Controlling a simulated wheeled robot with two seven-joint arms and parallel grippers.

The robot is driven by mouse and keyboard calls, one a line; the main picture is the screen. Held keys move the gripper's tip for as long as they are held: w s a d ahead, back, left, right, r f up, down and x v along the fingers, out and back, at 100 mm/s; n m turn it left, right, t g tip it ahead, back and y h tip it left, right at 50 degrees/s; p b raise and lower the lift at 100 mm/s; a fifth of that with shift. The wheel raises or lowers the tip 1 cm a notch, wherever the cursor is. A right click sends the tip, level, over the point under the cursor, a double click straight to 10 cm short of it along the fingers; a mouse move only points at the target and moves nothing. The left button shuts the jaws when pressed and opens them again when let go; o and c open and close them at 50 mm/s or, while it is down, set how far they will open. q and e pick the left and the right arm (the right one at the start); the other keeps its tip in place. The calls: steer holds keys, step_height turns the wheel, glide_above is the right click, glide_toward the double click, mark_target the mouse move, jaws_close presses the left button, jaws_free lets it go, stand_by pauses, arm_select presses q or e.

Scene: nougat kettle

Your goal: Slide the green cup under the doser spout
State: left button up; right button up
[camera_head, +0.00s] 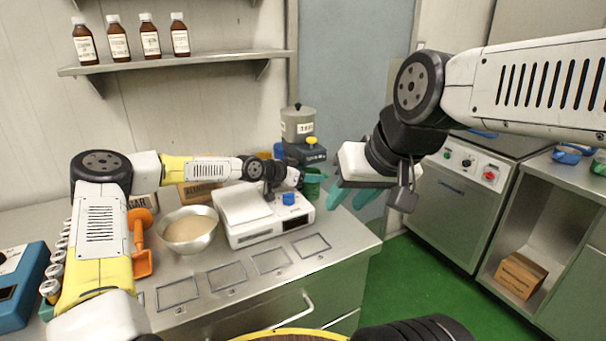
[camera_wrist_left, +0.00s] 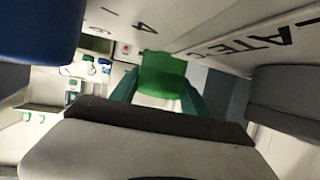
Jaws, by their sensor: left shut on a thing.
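The green cup (camera_head: 311,190) stands at the back right of the steel counter, below the doser (camera_head: 299,124) with its grey hopper and dark body. My left gripper (camera_head: 312,178) is shut on the cup. In the left wrist view the cup (camera_wrist_left: 163,76) sits between the two green fingers. The spout is not clearly visible, so I cannot tell whether the cup is under it. My right gripper (camera_head: 350,196) hangs open and empty in front of the counter's right end, nearer the camera.
Flat outlined plates (camera_head: 227,276) line the counter's front.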

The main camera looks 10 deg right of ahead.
arm_select(q)
steer(key=shift+w+a, duration=0.3)
steer(key=shift+w, duration=0.5)
steer(key=o, duration=1.7)
